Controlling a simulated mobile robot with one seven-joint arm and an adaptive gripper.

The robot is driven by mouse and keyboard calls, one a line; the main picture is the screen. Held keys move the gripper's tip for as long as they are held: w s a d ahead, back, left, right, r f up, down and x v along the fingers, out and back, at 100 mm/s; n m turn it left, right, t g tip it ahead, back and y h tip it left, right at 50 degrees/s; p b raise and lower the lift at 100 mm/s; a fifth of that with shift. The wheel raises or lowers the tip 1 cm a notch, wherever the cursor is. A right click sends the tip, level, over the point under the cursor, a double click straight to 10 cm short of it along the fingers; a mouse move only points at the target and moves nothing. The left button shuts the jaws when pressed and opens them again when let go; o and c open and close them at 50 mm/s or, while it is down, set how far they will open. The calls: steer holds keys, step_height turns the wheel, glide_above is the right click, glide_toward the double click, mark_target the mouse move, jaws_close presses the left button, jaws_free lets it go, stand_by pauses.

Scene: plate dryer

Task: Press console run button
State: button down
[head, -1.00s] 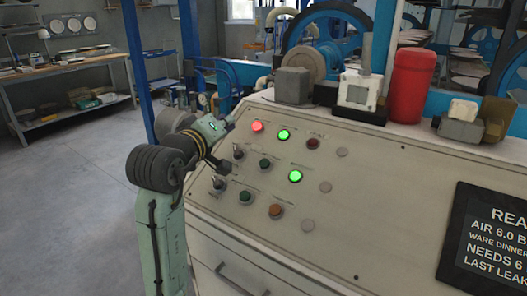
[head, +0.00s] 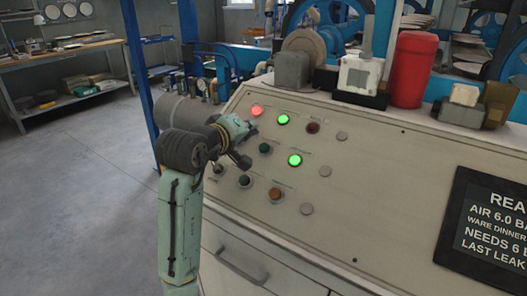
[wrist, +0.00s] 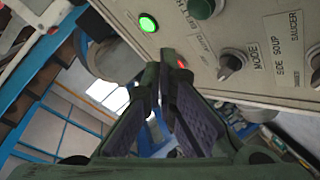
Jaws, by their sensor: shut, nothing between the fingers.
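The console (head: 380,180) has a sloping panel with several buttons and knobs. Its top row has a lit red light (head: 257,110), a lit green one (head: 283,119) and a dark red one (head: 312,127). Below are a dark green button (head: 265,148) and another lit green one (head: 295,160); lower down are a second dark green button (head: 244,180) and an orange-brown one (head: 275,194). I cannot read which is marked run. My gripper (head: 253,131) is shut and empty, over the panel's upper left. In the wrist view its fingertips (wrist: 168,58) hide part of the red light (wrist: 182,63).
A mode knob (wrist: 232,65) projects from the panel near my fingers. A red cylinder (head: 412,68) and small machine parts stand on the console's top. A dark display (head: 490,225) is at right. A blue post (head: 140,80) stands behind left; open floor lies left.

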mark_target(264, 148)
steer(key=shift+w+d+f+b, duration=0.25)
steer(key=shift+w+f+b, duration=0.05)
steer(key=shift+f, duration=0.4)
steer(key=shift+w+d+f+b, duration=0.2)
steer(key=shift+w+f+b, duration=0.15)
steer(key=shift+f, duration=0.3)
steer(key=shift+w+d+f+b, duration=0.25)
steer(key=shift+w+f, duration=0.05)
steer(key=shift+f, duration=0.4)
steer(key=shift+w+d+f, duration=0.1)
steer(key=shift+w+f, duration=0.1)
steer(key=shift+f, duration=0.15)
steer(key=shift+w+d+f, duration=0.15)
steer(key=shift+f, duration=0.3)
stand_by(0.5)
steer(key=shift+r, duration=0.1)
steer(key=shift+s+a+r+p, duration=0.25)
steer(key=shift+s+r+p, duration=0.1)
steer(key=shift+r+p, duration=0.35)
